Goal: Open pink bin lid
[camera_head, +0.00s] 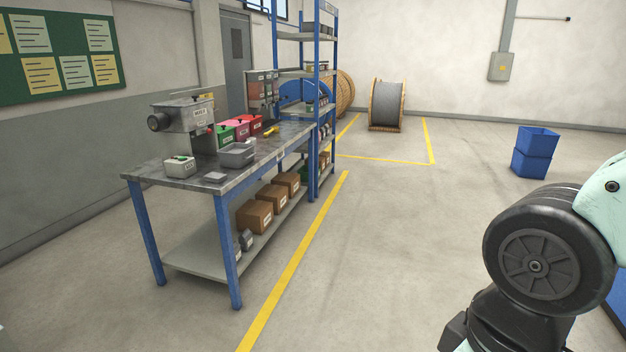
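A small pink bin (242,129) stands on the grey top of the blue-legged workbench (150,172), left of the picture's middle. It sits in a row between a green bin (224,134) and a red bin (255,124). It is small in the picture and partly hidden by the things around it, so I cannot tell how its lid sits. My arm shows at the lower right, far from the bench. My gripper is not in view.
A grey tray (237,155), a small labelled box (180,167) and a grey machine (185,115) share the bench top. Cardboard boxes (255,215) sit on the lower shelf. Blue crates (535,152) stand at right. The floor right of the yellow line (300,255) is clear.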

